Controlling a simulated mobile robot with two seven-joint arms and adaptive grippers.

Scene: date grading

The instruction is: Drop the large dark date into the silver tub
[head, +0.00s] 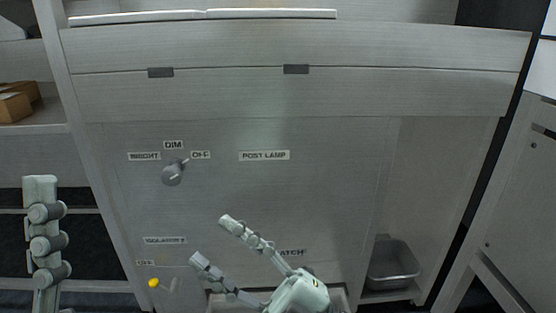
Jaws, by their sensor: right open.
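The silver tub (408,257) is an open metal container on a low shelf in the recess at the lower right. No large dark date can be made out in the head view. My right gripper (211,238) is open at the lower middle, its two fingers apart and pointing up and left, with nothing visible between them. It is left of the tub and apart from it. My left gripper (42,187) is upright at the lower left, seen edge-on, so its opening cannot be told.
A grey panel bears a rotary knob (172,174), a "POST LAMP" label (264,155) and a yellow-tipped lever (153,283). An open compartment (338,299) lies behind my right gripper, mostly hidden. Brown boxes (14,107) sit on a left shelf. A slanted support (490,275) stands right of the tub.

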